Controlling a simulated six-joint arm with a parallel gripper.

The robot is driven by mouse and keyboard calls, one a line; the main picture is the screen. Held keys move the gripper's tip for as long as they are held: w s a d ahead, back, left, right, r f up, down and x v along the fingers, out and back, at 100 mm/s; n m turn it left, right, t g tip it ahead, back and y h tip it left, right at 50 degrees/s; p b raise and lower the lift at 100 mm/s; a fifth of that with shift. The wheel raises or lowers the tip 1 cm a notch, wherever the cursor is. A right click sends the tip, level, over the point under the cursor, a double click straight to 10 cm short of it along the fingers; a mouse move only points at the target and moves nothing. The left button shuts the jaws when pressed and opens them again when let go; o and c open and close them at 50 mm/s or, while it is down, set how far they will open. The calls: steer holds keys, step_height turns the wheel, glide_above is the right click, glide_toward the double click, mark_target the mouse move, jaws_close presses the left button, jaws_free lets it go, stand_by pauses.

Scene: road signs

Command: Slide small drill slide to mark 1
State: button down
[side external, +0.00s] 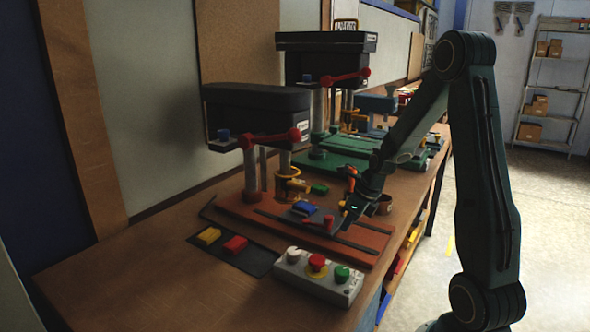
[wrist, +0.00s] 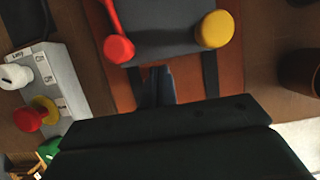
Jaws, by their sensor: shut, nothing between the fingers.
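The small drill (side external: 258,115) stands at the front with a dark head and a red base plate (side external: 350,255). Two dark rails run along the base. The grey slide (wrist: 165,42) sits across these rails and carries a red handle (wrist: 117,48) and a yellow knob (wrist: 215,29). A blue block (side external: 304,208) is by the slide in the side view. My gripper (side external: 338,230) is low over the base, close to the slide's near edge. In the wrist view its fingers (wrist: 158,86) are shut and empty, near the slide's edge; contact is unclear. I cannot make out mark 1.
A control box (side external: 318,275) with white, red and green knobs stands at the front. A dark mat (side external: 262,262) holds a yellow and a red block. A brown cup (side external: 384,205) stands right of the base. A larger drill (side external: 325,55) stands behind on a green base.

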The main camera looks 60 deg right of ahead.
steer(key=shift+w, duration=0.1)
steer(key=shift+w, duration=2.25)
steer(key=shift+s, duration=0.15)
steer(key=shift+s, duration=2)
steer(key=v, duration=1)
steer(key=shift+w, duration=0.15)
